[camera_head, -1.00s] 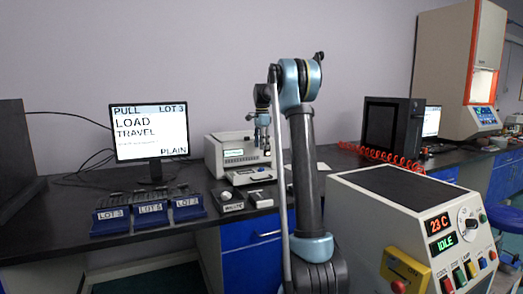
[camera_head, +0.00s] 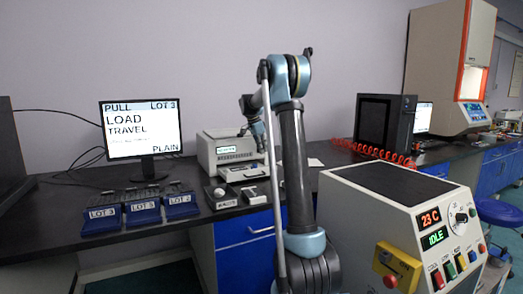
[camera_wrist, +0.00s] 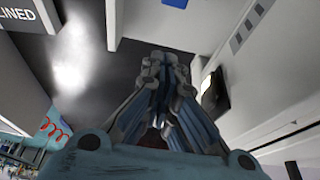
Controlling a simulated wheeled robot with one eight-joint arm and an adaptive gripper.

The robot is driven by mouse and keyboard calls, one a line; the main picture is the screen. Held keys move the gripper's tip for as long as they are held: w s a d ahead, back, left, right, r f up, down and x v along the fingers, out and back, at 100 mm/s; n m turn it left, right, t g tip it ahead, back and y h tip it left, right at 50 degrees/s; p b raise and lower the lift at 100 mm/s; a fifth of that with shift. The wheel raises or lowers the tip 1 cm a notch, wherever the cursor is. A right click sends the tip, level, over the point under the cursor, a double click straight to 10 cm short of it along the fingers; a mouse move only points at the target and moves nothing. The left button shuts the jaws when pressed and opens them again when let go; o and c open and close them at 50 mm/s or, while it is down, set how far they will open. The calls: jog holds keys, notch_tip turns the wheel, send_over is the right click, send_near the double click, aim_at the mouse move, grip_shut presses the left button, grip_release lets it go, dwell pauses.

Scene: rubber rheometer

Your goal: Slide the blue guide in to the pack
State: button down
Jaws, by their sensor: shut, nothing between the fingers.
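My gripper (camera_wrist: 166,62) is shut and empty in the wrist view, its fingertips together over a dark surface. In the head view my gripper (camera_head: 262,142) hangs small in front of the white bench instrument (camera_head: 209,157). A small blue patch (camera_wrist: 174,3) shows at the top edge of the wrist view; I cannot tell whether it is the blue guide. Three blue trays labelled LOT (camera_head: 143,212) stand in a row on the bench's front left. I cannot make out the pack for sure.
A monitor (camera_head: 140,128) reads PULL, LOT 3, LOAD TRAVEL, PLAIN. Small items (camera_head: 225,198) lie in front of the instrument. A white cabinet (camera_head: 345,215) with a display reading 23 C and IDLE stands at the right. A red coiled hose (camera_head: 370,151) lies behind it.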

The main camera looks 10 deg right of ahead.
jog(key=x, duration=0.6)
jog(key=shift+f, duration=0.15)
jog(key=shift+a+f, duration=0.25)
jog(key=shift+s+a+r, duration=0.1)
jog(key=shift+s+a, duration=0.2)
jog(key=shift+a, duration=0.35)
jog(key=shift+s+a, duration=0.25)
jog(key=shift+a, duration=0.65)
jog(key=shift+s+a, duration=0.35)
jog(key=shift+a, duration=0.6)
jog(key=shift+s+a, duration=0.3)
jog(key=shift+a, duration=0.65)
